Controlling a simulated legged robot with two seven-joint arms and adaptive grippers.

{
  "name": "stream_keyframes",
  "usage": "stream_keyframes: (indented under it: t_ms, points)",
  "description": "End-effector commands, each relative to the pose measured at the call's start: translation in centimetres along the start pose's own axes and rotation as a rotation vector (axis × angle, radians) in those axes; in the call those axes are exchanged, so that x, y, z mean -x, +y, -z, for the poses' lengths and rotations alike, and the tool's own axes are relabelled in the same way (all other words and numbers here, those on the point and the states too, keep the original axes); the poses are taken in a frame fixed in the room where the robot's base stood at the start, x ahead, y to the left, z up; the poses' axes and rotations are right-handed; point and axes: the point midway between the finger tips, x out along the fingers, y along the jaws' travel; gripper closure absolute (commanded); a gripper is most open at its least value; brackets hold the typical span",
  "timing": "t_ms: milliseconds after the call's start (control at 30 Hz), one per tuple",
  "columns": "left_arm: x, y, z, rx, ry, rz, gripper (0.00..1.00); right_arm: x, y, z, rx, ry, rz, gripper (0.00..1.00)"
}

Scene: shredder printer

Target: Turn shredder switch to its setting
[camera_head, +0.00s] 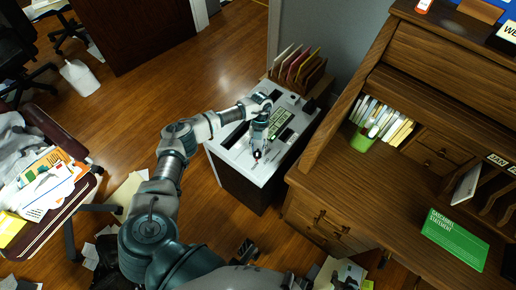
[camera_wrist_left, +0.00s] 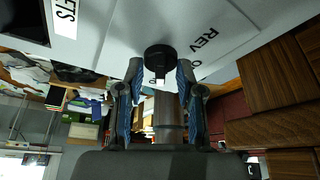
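The shredder (camera_head: 238,158) is a white-topped, dark-bodied cabinet standing between the wall and the wooden desk. My left arm reaches over it, and my left gripper (camera_head: 257,154) points down at its top near the front. In the left wrist view, the switch is a round black knob (camera_wrist_left: 160,56) with a white mark, on the pale panel beside printed letters "REV" and "O". My left gripper (camera_wrist_left: 159,72) is open, with one fingertip on each side of the knob; I cannot tell whether they touch it. In the head view the gripper hides the knob. My right gripper is not in view.
A wooden desk (camera_head: 440,190) stands close on the right, with a green box (camera_head: 454,240) on it. A rack of colored folders (camera_head: 297,66) stands behind the shredder's top. A chair with papers (camera_head: 45,190) is at left.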

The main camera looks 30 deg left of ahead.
Motion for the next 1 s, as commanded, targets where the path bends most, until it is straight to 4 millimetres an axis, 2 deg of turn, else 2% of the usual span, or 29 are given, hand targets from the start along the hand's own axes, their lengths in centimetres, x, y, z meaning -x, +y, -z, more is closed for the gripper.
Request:
stream_keyframes:
  t_ms: [233,333,733,833,1000]
  points:
    - [0.3,0.0,0.0,0.000,-0.002,0.002,0.64,0.1,0.0,-0.1,0.000,0.001,0.000,0.60]
    - [1.2,0.0,0.0,0.001,-0.003,0.002,0.64,0.1,0.0,-0.1,0.001,0.002,0.000,0.60]
    - [9.6,-0.1,-0.2,0.000,-0.002,0.003,0.64,0.2,0.0,0.0,0.002,0.003,0.000,0.60]
    - [10.9,0.0,-0.2,0.000,-0.001,0.002,0.64,0.2,0.0,0.0,0.002,0.004,0.000,0.60]
    - [11.9,0.0,-0.2,0.000,0.001,0.001,0.64,0.2,0.0,0.0,0.002,0.004,0.000,0.60]
